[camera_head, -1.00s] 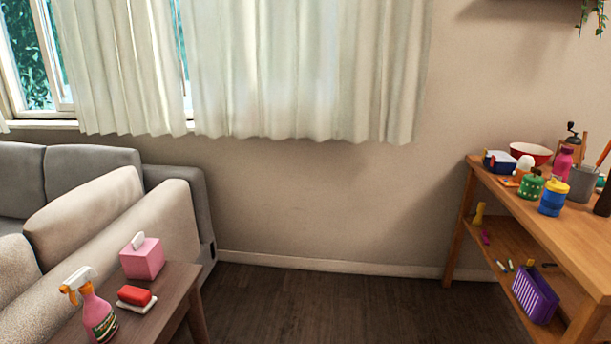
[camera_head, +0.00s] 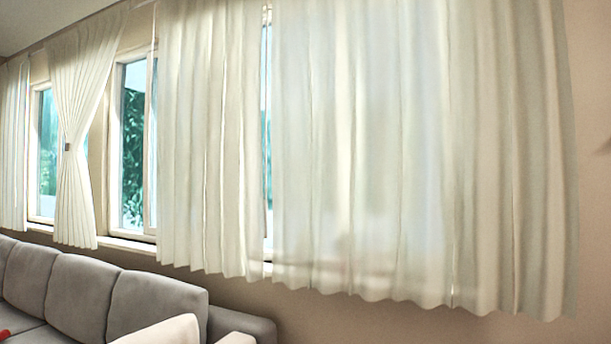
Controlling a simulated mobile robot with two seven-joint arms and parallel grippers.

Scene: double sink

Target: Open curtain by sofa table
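A wide cream curtain (camera_head: 400,150) hangs in folds over the right part of the window and the wall to its right. A second cream panel (camera_head: 208,140) hangs just to its left, with a thin gap between the two that shows glass. Farther left, another curtain (camera_head: 72,190) is gathered and tied at its middle. The sofa table is not in view now. Neither of my grippers shows in the head view.
A grey sofa (camera_head: 80,290) stands below the window at the lower left. Window glass (camera_head: 133,145) shows between the tied curtain and the panel. Bare wall (camera_head: 400,328) lies below the right curtain.

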